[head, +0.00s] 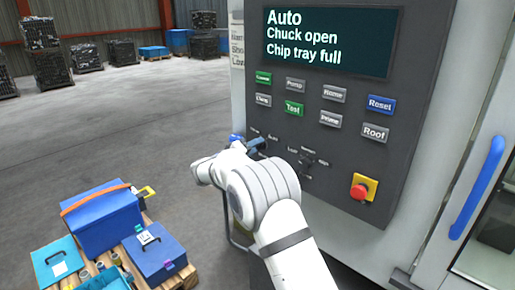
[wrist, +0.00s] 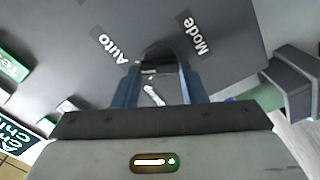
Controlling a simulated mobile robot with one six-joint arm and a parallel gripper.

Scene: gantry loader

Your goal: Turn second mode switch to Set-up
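The grey control panel (head: 350,140) carries a rotary switch (wrist: 160,58) that shows dark between my fingers in the wrist view. In the head view my gripper (head: 256,144) is at the panel's lower left, and my arm hides most of this switch. Another small rotary switch (head: 307,162) is to its right, its labels too small to read surely.
A display (head: 328,40) reads "Auto, Chuck open, Chip tray full". Several push buttons (head: 295,108) sit above the switches. A red emergency stop (head: 361,191) is at lower right. A blue door handle (head: 478,188) stands further right. A pallet with blue boxes (head: 100,222) lies at left.

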